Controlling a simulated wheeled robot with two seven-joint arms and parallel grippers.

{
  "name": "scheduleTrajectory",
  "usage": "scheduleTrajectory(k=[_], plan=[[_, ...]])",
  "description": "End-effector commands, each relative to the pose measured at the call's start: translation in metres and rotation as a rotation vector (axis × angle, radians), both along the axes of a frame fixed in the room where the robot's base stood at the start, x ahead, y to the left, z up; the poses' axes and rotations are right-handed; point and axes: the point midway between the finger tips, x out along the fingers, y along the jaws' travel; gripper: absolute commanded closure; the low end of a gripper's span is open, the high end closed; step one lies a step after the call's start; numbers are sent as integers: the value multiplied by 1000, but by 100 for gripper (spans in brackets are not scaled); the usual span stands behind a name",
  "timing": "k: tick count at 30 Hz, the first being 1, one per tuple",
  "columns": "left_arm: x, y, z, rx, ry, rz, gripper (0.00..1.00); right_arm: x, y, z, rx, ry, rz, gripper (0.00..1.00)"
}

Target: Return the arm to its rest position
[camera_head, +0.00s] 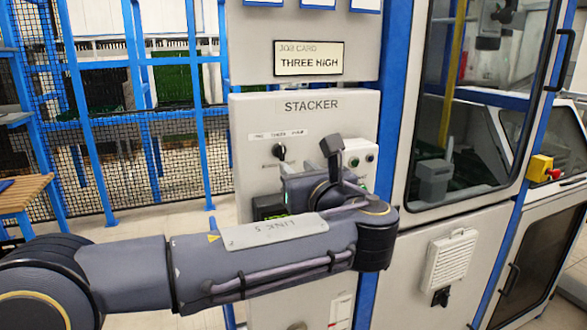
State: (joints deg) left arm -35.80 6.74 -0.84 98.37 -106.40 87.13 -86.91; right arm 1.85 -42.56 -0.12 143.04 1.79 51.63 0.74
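My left arm (270,245) comes in from the left and lies across the lower part of the stacker panel (355,112). Its wrist bends back toward the panel. My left gripper (331,150) is in front of the panel, close to its buttons and partly hidden behind the wrist. Whether its fingers are apart or together does not show, and I cannot tell whether it touches the panel. No held object is visible. My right gripper is not in view.
A black selector knob (279,150) is left of the gripper, and a small button box (360,157) is right of it. A job card (308,58) reads "THREE HIGH". A glass-doored machine (470,110) stands right. Blue-framed mesh fencing (100,150) stands behind left.

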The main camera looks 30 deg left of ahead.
Motion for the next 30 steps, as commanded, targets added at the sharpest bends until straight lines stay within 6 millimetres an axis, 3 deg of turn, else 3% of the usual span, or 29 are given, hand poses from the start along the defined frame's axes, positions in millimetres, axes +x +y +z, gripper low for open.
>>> scheduleTrajectory(k=[23, 26, 29, 30], plan=[[-3, 1, -3, -19, 1, 2, 68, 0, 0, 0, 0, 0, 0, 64], [-10, 17, -24, -127, 6, 13, 68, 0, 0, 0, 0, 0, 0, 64], [-29, 44, -69, -371, 4, 56, 68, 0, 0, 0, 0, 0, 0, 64], [-42, 54, -92, -501, -4, 90, 68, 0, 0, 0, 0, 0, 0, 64]])
